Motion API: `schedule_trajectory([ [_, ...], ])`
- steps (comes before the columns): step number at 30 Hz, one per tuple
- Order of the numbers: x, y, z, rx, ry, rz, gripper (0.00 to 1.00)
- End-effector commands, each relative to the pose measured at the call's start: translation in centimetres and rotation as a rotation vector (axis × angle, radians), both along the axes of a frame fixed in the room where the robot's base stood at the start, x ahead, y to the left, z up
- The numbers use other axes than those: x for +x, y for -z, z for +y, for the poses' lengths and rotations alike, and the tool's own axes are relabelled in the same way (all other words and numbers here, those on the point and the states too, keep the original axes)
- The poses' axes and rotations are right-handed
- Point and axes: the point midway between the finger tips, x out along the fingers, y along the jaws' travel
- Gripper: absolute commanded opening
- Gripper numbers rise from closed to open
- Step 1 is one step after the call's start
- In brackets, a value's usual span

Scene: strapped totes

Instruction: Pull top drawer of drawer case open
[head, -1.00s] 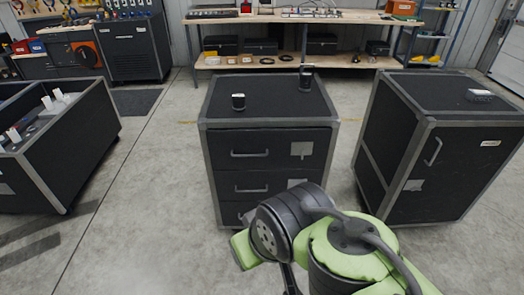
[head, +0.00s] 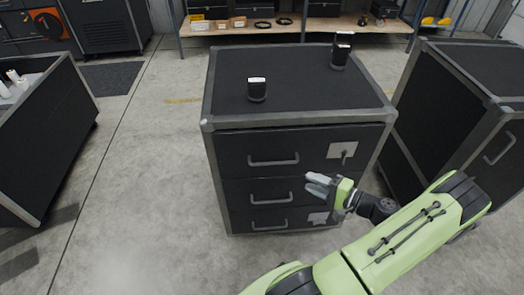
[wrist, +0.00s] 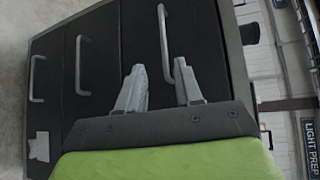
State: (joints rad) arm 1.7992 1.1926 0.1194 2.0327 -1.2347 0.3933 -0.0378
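The dark drawer case (head: 215,150) with grey edging stands in the middle of the head view. Its top drawer (head: 235,150) is closed and has a grey bar handle (head: 273,161). My gripper (head: 309,184) is open and empty, to the right of and slightly below that handle in the head view. In the wrist view, turned sideways, my two grey fingers (wrist: 160,84) are apart. The top drawer handle (wrist: 163,38) is the rightmost one there, and its near end shows between the fingertips. I see no contact with it.
Two lower drawers with handles (head: 270,199) are below, also closed. Two small dark objects (head: 257,90) (head: 342,50) stand on the case top. Another dark cabinet (head: 470,80) is close on the right.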

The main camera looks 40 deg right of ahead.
Motion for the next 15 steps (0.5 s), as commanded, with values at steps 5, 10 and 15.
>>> schedule_trajectory([
  [5,0.0,0.5,-0.6,0.023,0.053,-0.039,0.35],
  [10,3.6,1.2,0.2,0.022,0.046,-0.037,0.35],
  [15,7.8,1.8,1.1,0.022,0.045,-0.036,0.35],
])
